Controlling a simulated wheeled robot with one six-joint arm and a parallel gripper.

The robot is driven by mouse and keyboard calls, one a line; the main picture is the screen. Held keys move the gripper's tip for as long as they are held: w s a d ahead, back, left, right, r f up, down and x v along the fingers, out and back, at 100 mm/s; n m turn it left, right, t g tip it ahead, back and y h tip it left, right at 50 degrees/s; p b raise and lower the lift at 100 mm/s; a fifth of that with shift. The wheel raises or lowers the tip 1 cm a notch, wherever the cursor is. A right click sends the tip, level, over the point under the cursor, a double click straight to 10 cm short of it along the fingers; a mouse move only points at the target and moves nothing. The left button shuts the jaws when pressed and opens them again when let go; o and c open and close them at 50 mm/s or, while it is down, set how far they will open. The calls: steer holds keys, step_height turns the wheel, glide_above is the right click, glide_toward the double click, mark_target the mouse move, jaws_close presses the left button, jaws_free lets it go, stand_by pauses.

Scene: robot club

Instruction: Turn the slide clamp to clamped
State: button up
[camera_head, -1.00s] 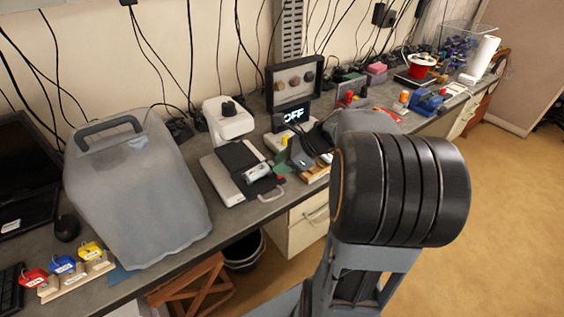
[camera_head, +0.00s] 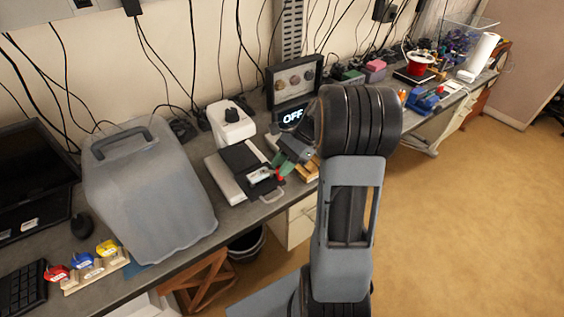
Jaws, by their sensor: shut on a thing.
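The slide clamp appears to be the flat black-and-white device (camera_head: 240,160) on the bench, with a dark plate, a pale label and a grey handle at its front edge. A small red part (camera_head: 279,179) shows at its right side. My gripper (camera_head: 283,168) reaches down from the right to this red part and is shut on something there. The fingertips are small and partly hidden, so the exact grip and the clamp's setting cannot be read.
Red, blue and yellow tagged pieces sit on a wooden rack (camera_head: 97,272) at front left. The floor at right is clear.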

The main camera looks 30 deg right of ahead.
steer(key=shift+s+a+f+n+g, duration=0.1)
steer(key=shift+f+n+g, duration=0.1)
steer(key=shift+n+g, duration=0.25)
steer(key=o, duration=0.9)
steer(key=shift+r, duration=0.1)
steer(key=v, duration=1.3)
steer(key=shift+r+b, duration=0.35)
steer(key=shift+b, duration=0.05)
